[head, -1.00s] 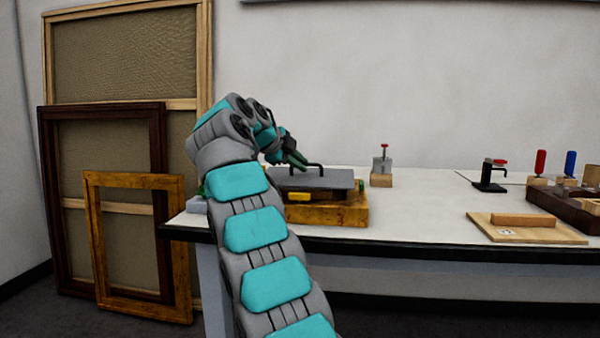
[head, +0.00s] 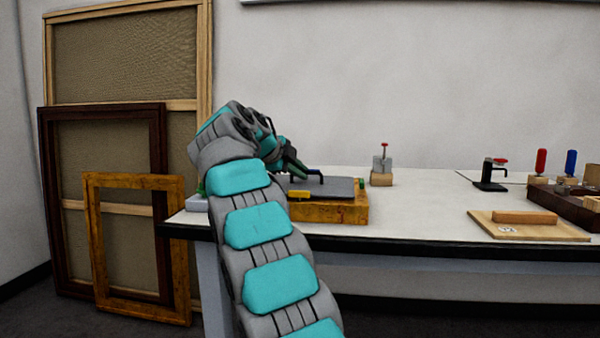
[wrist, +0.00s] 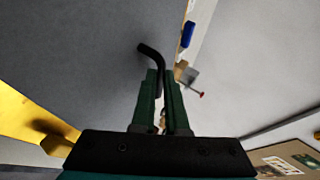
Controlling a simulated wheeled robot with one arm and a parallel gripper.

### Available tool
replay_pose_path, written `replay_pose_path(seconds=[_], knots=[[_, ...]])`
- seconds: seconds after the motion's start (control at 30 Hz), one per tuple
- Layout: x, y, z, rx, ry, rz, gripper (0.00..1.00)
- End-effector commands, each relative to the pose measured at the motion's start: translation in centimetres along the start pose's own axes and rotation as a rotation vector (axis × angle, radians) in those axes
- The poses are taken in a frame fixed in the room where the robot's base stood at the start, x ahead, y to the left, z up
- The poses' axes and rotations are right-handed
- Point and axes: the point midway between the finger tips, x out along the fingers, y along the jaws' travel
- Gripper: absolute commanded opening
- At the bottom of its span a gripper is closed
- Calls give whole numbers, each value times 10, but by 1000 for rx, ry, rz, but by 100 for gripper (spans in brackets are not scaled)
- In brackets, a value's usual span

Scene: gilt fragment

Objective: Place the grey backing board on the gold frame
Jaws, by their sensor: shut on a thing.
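The grey backing board (head: 338,188) lies flat, level with the top of the thick gold frame (head: 335,211) at the left of the workbench. It also fills much of the wrist view (wrist: 70,55). My gripper (head: 296,170) is shut on the board's black bar handle (head: 309,172); the fingers (wrist: 163,80) pinch the handle (wrist: 150,52) in the wrist view. A gold edge of the frame (wrist: 28,112) shows beside the board there. My arm hides the left part of board and frame, so I cannot tell whether the board is fully seated.
A small yellow piece (head: 299,194) shows at the frame's front. A clamp on a wooden block (head: 381,172) stands behind right. Farther right are a black clamp (head: 490,176), a wooden board (head: 528,227) and a tool rack (head: 570,203). The bench middle is clear.

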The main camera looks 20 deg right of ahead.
Motion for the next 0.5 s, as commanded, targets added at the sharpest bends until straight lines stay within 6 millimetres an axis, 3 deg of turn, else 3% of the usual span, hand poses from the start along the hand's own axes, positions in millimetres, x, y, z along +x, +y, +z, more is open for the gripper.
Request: replay_pose_path(seconds=[0.27, 0.3, 0.5], knots=[[3, 5, 2, -1, -1, -1, 0], [3, 5, 2, -1, -1, -1, 14], [2, 4, 1, -1, 0, 0, 36]])
